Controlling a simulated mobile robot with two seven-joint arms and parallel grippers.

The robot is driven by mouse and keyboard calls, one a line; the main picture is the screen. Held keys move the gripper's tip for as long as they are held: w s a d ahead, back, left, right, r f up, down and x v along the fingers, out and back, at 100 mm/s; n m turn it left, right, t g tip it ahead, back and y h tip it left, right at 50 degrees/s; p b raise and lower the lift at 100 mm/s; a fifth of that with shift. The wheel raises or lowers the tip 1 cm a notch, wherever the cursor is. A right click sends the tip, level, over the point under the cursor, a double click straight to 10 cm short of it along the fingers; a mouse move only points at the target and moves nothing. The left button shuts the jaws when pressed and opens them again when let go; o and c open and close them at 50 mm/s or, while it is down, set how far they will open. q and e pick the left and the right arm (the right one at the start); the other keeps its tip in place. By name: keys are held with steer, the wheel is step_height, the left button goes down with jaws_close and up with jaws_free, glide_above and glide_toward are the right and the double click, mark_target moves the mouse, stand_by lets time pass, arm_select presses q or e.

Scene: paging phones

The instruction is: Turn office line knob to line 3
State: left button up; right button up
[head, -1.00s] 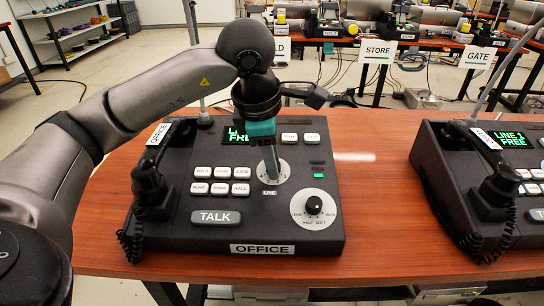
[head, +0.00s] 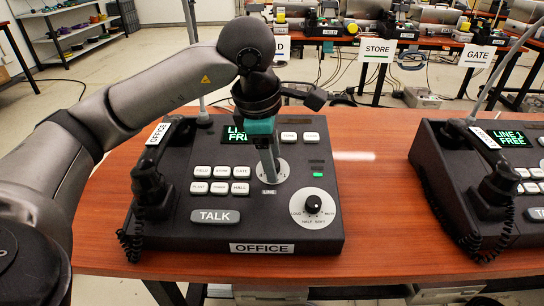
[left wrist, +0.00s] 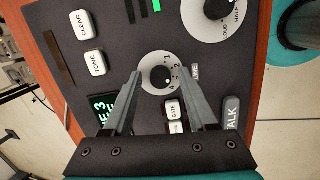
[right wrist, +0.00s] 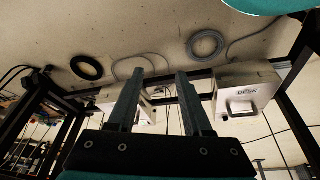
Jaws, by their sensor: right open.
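The office phone (head: 262,230) stands on the table, with its line knob dial (head: 286,172) partly hidden behind my left gripper (head: 272,176). In the left wrist view the black line knob (left wrist: 162,77) sits between the two fingers (left wrist: 162,73) of my left gripper. The gripper is open, with a gap on each side of the knob. The office display (left wrist: 103,107) shows green text ending in "3" in the left wrist view; the gripper covers part of the display (head: 236,134) in the head view. My right gripper (right wrist: 160,72) is open and empty.
A black handset (head: 148,185) lies at the phone's left, with page buttons and a volume knob (head: 313,204) near the dial. A second phone (head: 435,165) stands to the right, with bare table (head: 375,200) between them. Right wrist view shows floor and cable coils (right wrist: 205,44).

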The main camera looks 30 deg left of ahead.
mark_target(266, 181)
stand_by(0.3)
arm_select(q)
steer(key=shift+s+r, duration=0.1)
steer(key=shift+r, duration=0.2)
steer(key=p+v, duration=0.2)
steer(key=v, duration=0.3)
steer(key=shift+r, duration=0.1)
steer(key=shift+p+v, duration=0.55)
steer(key=shift+v, duration=0.3)
arm_select(e)
step_height(266, 181, down, 6)
steer(key=s+g, duration=0.1)
steer(key=s, duration=0.1)
steer(key=shift+s+d, duration=0.2)
